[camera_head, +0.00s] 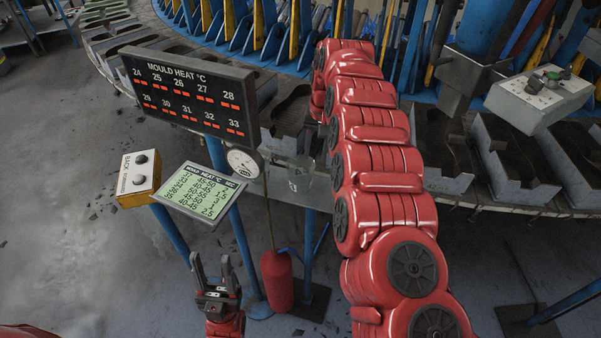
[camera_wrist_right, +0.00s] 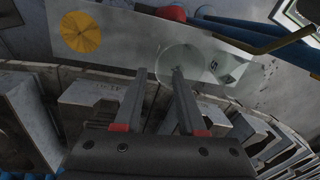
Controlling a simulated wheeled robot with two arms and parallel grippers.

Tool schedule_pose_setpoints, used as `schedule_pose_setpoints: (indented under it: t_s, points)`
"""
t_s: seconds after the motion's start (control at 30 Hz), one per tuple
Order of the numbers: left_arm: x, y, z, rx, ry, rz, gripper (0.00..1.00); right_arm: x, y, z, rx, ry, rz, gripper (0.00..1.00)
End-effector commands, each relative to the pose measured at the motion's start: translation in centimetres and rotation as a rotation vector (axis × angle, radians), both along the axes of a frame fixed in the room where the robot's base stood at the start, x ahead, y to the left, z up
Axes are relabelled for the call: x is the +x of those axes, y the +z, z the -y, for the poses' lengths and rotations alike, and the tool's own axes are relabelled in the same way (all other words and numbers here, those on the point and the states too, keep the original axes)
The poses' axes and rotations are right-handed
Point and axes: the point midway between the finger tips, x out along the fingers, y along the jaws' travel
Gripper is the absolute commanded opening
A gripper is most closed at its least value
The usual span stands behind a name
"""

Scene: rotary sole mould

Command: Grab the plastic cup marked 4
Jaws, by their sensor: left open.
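A clear plastic cup (camera_head: 300,179) stands on a grey ledge beside the round gauge in the head view. In the right wrist view a clear cup (camera_wrist_right: 178,56) shows from above by its round rim; a small dark mark lies to its right, too small to read. My right gripper (camera_wrist_right: 159,73) has its fingers apart, one fingertip overlapping the cup's rim in the picture; I cannot tell if it touches. My left gripper (camera_head: 214,272) is open and empty, low in front, away from the cup.
A mould heat display board (camera_head: 190,92), a lit screen (camera_head: 201,192), a button box (camera_head: 138,178) and a gauge (camera_head: 243,162) stand left of the cup. A red cylinder (camera_head: 277,278) stands below. Grey moulds (camera_head: 511,160) line the rotary table.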

Motion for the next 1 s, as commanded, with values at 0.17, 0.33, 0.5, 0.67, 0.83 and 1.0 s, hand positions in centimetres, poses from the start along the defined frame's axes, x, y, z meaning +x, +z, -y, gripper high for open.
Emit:
schedule_pose_setpoints:
  t_s: [0.17, 0.33, 0.5, 0.67, 0.83, 1.0]
  points:
    - [0.0, 2.4, 0.0, 0.0, 0.0, 0.0, 0.5, -0.2, -3.8, -0.3, -0.006, 0.0, -0.008, 0.4]
    - [0.0, 2.8, 0.0, 0.0, 0.0, 0.0, 0.5, 0.0, -5.9, -0.5, -0.005, -0.001, -0.003, 0.4]
    - [0.0, 3.1, 0.0, 0.0, 0.0, 0.001, 0.5, 0.1, -6.5, -0.6, -0.002, 0.0, 0.002, 0.4]
    - [0.0, 4.4, 0.0, 0.0, 0.0, 0.0, 0.5, -0.1, -7.8, -0.6, -0.005, 0.0, -0.003, 0.4]
    - [0.0, 4.8, 0.0, 0.0, 0.0, 0.001, 0.5, 0.0, -10.2, -0.6, -0.004, 0.0, -0.001, 0.4]
    - [0.0, 4.6, 0.0, 0.0, 0.0, 0.0, 0.5, 0.0, -11.5, -0.8, -0.003, 0.0, 0.0, 0.4]
